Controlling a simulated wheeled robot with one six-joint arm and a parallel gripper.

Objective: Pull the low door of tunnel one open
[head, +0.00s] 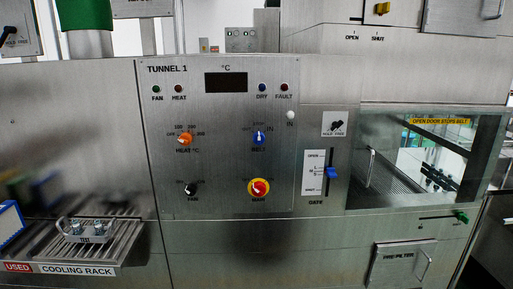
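The tunnel one panel (225,135) is a steel front marked TUNNEL 1, with knobs and a dark display. To its right is a framed glass door or window (430,160) with a yellow label reading OPEN DOOR STOPS BELT. An upright bar handle (371,167) shows near its left edge. The glass looks closed, but reflections make this hard to tell. Lower down is a small steel door (395,267) marked PRE-FILTER, with a slanted handle (423,265) at its right side. It looks shut flush. My gripper is not in view.
A blue gate slider (332,173) sits left of the glass. A green-ended lever (461,217) sticks out below it. The cooling rack (110,238) at lower left holds a small metal piece marked TEST (84,230). A red and yellow knob (259,188) is on the panel.

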